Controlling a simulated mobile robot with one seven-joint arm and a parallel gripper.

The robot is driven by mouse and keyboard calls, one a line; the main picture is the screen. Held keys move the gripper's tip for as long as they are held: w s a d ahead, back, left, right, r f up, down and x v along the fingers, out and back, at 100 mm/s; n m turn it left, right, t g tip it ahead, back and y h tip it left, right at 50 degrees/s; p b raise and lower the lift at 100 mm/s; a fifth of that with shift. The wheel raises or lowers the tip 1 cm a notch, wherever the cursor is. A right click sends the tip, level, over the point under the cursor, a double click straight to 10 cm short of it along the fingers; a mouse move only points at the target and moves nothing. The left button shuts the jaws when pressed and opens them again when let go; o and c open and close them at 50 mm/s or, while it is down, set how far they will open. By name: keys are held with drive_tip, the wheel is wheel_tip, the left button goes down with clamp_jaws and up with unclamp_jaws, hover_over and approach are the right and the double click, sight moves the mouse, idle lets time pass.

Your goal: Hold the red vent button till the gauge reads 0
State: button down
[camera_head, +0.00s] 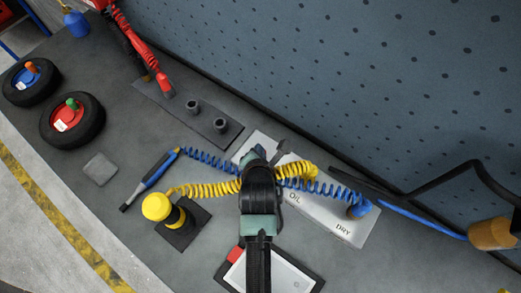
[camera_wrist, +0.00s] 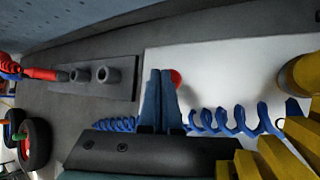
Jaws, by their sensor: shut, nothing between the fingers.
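A red round thing, likely the vent button (camera_wrist: 177,78), shows in the wrist view on the white panel (camera_wrist: 220,75). It is partly hidden behind my gripper (camera_wrist: 162,72), whose two blue-grey fingers are shut together with nothing between them. I cannot tell whether the fingertips touch it. In the head view my gripper (camera_head: 256,154) is over the upper left part of the panel (camera_head: 335,219), marked OIL and DRY, and my arm hides the red thing. No gauge reading can be made out in either view.
A blue coiled hose (camera_wrist: 235,122) and a yellow coiled hose (camera_head: 205,189) cross near my arm. A block with short posts (camera_head: 190,112), a yellow-topped tool (camera_head: 157,207), a red-cornered framed plate (camera_head: 275,273) and two wheels (camera_head: 84,132) stand around. A pegboard wall (camera_head: 370,80) rises behind.

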drive_tip(key=shift+f+b, duration=0.3)
drive_tip(key=shift+f, duration=0.3)
idle(1.7)
idle(2.5)
drive_tip(key=shift+r+p, duration=1)
wheel_tip(320, 180, up, 5)
drive_tip(key=p, duration=0.5)
drive_tip(key=shift+r, duration=0.1)
